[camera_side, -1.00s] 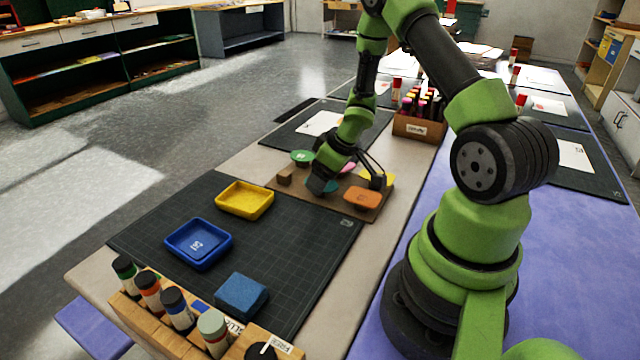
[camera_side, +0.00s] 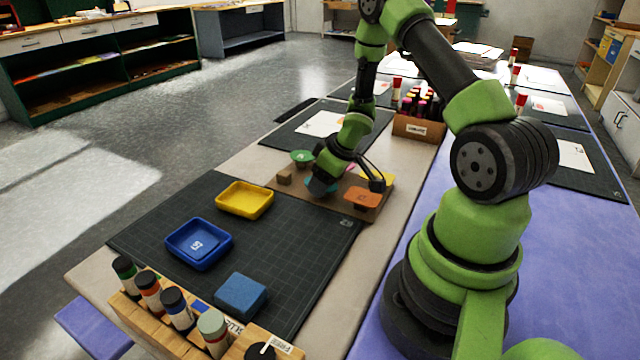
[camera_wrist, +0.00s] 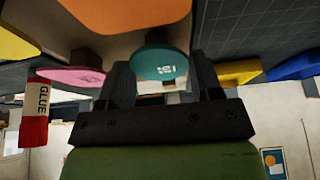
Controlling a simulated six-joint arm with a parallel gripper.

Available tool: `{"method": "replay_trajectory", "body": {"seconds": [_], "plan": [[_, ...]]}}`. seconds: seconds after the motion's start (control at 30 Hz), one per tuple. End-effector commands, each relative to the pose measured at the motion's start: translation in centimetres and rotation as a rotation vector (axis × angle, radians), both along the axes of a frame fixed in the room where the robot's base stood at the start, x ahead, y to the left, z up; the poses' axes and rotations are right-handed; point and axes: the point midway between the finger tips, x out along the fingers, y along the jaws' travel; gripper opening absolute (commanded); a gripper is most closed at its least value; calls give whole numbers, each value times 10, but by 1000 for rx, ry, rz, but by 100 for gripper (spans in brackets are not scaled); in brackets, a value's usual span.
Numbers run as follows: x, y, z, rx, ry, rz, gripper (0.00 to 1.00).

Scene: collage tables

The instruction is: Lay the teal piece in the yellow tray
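The teal piece (camera_side: 320,186) is a round, flat disc over the brown board, partly covered by my gripper in the side view. In the wrist view the teal piece (camera_wrist: 160,64) shows between my gripper's two fingers (camera_wrist: 162,82), which stand well apart. My gripper is open around it; whether the fingers touch its edges cannot be seen. The yellow tray (camera_side: 245,212) is a shallow, empty tray on the dark cutting mat, to the left of the board. A yellow edge also shows at the right of the wrist view (camera_wrist: 238,72).
The brown board (camera_side: 345,208) also holds an orange piece (camera_side: 362,196), a green piece (camera_side: 302,156) and a small brown block (camera_side: 285,177). A blue tray (camera_side: 199,262), a blue block (camera_side: 241,295) and a bottle rack (camera_side: 165,325) stand nearer. A marker box (camera_side: 418,129) is behind.

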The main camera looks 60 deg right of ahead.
Motion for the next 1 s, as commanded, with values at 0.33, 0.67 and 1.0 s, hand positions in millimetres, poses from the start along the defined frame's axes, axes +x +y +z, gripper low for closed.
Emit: {"method": "replay_trajectory", "body": {"seconds": [0.33,0.67,1.0], "plan": [[0,0,3,0,-1,1,46],[0,0,20,-1,-2,2,46],[0,0,38,1,-2,3,46]]}}
